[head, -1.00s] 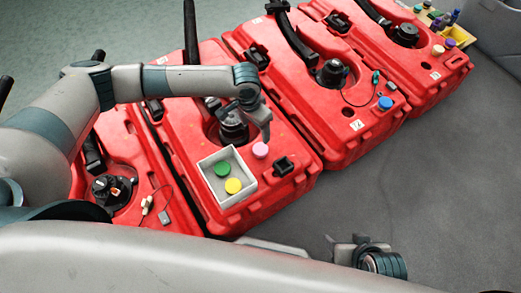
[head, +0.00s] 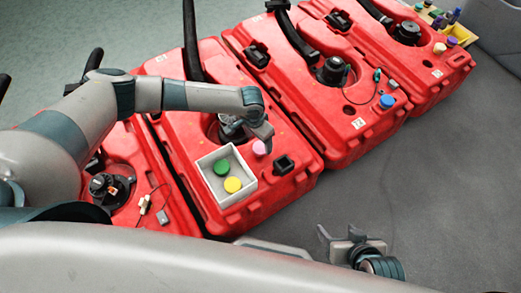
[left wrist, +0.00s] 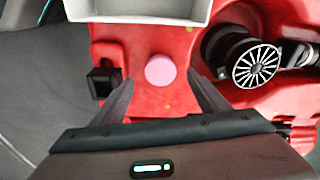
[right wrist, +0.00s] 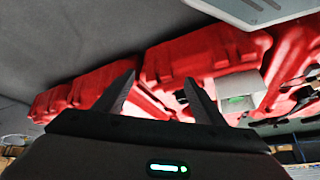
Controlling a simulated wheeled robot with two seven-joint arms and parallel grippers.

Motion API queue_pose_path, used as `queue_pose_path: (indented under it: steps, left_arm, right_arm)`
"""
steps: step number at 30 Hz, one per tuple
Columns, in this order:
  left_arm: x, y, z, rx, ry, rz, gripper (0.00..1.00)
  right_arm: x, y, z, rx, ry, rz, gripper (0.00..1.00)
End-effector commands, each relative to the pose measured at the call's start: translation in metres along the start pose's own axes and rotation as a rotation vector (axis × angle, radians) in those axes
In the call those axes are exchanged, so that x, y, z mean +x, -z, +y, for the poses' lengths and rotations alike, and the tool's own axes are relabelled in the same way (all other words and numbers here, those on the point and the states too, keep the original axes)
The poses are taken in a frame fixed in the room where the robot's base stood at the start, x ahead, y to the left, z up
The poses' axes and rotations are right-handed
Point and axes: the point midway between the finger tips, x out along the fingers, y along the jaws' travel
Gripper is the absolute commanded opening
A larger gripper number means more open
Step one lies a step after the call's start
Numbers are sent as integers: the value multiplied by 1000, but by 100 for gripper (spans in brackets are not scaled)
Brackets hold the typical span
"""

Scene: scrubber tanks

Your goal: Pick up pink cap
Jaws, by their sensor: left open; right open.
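The pink cap (head: 259,147) stands on the red tank (head: 297,146) beside the white box, partly covered by my left gripper (head: 266,138) in the head view. In the left wrist view the pink cap (left wrist: 160,70) lies centred just ahead of and between the open fingers of my left gripper (left wrist: 160,82), with a gap on both sides. No contact shows. My right gripper (head: 340,234) is open and empty, low over the grey floor; its spread fingers also show in the right wrist view (right wrist: 158,78).
The white box (head: 214,198) holds a green cap (head: 221,167) and a yellow cap (head: 233,185). A black square fitting (head: 284,164) and a black round valve (left wrist: 257,66) flank the pink cap. A blue cap (head: 387,101) is on the neighbouring tank. The floor at right is clear.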

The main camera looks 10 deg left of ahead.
Motion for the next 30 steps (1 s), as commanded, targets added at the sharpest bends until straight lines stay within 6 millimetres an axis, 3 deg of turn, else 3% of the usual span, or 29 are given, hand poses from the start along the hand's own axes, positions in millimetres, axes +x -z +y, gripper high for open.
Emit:
queue_pose_path:
  steps: [4,18,30]
  left_arm:
    - [13,0,0,1,0,0,68]
    - [18,0,0,0,1,0,68]
    - [62,2,-1,0,1,0,68]
  right_arm:
    - [2,3,-3,0,9,23,64]
    - [2,1,-4,-4,12,24,64]
    - [4,12,-19,2,50,109,64]
